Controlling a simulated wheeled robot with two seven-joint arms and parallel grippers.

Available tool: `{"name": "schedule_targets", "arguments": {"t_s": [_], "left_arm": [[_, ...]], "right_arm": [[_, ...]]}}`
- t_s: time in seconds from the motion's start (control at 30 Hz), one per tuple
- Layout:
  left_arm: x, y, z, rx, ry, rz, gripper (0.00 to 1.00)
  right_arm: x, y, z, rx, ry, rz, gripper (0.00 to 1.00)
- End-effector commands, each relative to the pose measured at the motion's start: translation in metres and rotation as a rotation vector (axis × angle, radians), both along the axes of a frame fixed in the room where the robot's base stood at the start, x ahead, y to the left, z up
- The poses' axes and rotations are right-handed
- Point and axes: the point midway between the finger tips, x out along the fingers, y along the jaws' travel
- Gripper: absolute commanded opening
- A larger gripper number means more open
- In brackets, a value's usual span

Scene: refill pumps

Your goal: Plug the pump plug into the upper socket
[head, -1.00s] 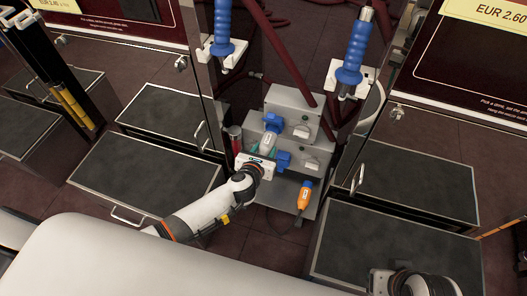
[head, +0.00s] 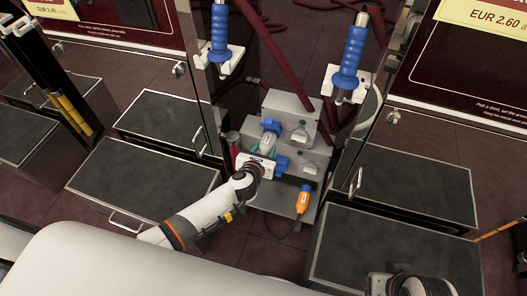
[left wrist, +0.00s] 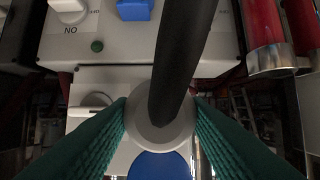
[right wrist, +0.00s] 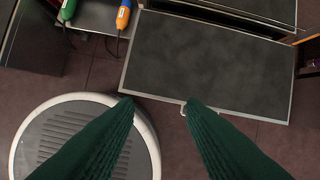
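The pump plug (left wrist: 172,128) has a pale grey round body and a thick black cable, seen end-on in the left wrist view. My left gripper (head: 268,148) is shut around it in front of the upper grey box (head: 290,101). A blue part (left wrist: 160,166) lies directly beyond the plug, at the upper socket (head: 271,126). I cannot tell how deep the plug sits. The lower blue socket (head: 281,164) is on the lower box, just right of the gripper; it also shows in the left wrist view (left wrist: 135,9). My right gripper (right wrist: 159,103) is open and empty.
Blue-handled nozzles (head: 352,55) stand above. Dark-topped drawers (head: 392,240) flank the boxes. Red hoses run behind.

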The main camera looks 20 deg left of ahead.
Motion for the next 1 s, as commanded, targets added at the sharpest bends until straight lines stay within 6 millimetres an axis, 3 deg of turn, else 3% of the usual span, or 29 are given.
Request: {"name": "schedule_targets", "arguments": {"t_s": [0.03,0.17,0.57,0.77,1.0], "left_arm": [[0.001,0.0,0.001,0.0,-0.002,0.0,0.49],[0.001,0.0,0.001,0.0,-0.002,0.0,0.68],[-0.006,0.0,0.002,-0.001,0.002,0.0,0.68],[-0.029,0.001,0.013,-0.002,0.002,0.0,0.68],[-0.068,0.002,0.03,-0.002,0.002,0.0,0.68]], "right_arm": [[0.0,0.0,0.0,0.0,0.0,0.0,0.36],[0.0,0.0,0.0,0.0,-0.001,0.0,0.36],[0.002,0.001,0.0,0.002,-0.005,0.0,0.36],[0.011,0.003,-0.035,0.001,0.023,0.001,0.36],[0.015,0.004,-0.081,-0.001,0.047,0.006,0.36]]}}
